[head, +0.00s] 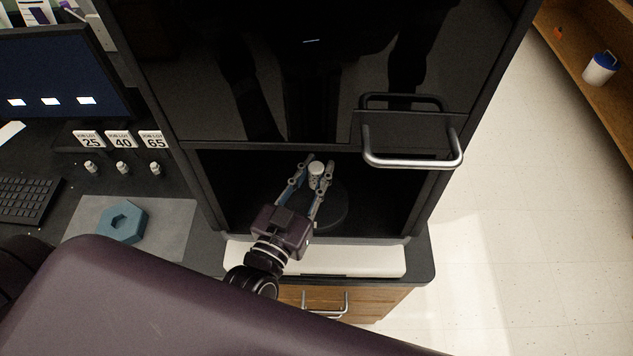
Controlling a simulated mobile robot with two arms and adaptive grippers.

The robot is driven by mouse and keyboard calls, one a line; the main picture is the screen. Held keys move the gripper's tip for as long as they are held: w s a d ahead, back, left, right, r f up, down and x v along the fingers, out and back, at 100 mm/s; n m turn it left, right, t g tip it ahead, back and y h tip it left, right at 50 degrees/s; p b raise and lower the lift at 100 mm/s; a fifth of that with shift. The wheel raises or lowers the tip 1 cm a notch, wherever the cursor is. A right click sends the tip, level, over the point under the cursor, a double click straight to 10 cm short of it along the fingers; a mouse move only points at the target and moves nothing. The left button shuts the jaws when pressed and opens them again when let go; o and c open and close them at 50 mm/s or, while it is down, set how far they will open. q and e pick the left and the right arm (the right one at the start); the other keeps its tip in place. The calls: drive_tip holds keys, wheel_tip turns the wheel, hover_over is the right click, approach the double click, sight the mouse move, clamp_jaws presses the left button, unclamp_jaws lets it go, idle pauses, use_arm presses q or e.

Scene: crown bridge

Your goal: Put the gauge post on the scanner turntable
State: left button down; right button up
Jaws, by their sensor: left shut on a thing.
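The gauge post (316,170) is a small whitish cylinder inside the dark opening of the scanner cabinet (215,185). My left gripper (318,172) reaches into the opening and is shut on the post, with one finger on each side. The scanner turntable (338,208) is a dark round disc on the cabinet floor, partly hidden by the gripper. The post appears over or near the disc's far left part; I cannot tell whether it touches the disc. My right gripper is not in view.
A raised dark door with a metal handle (412,162) hangs above the opening. At left are a monitor (60,75), a keyboard (28,198), several small posts by the number cards (121,140), and a blue hexagonal ring (121,222) on a grey mat (172,222).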

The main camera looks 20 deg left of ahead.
sight(313, 188)
use_arm(q)
drive_tip(key=shift+f, duration=1.95)
drive_tip(key=shift+f+b, duration=0.3)
drive_tip(key=shift+f, duration=0.2)
drive_tip(key=shift+f, duration=0.1)
drive_tip(key=c, duration=1.7)
unclamp_jaws()
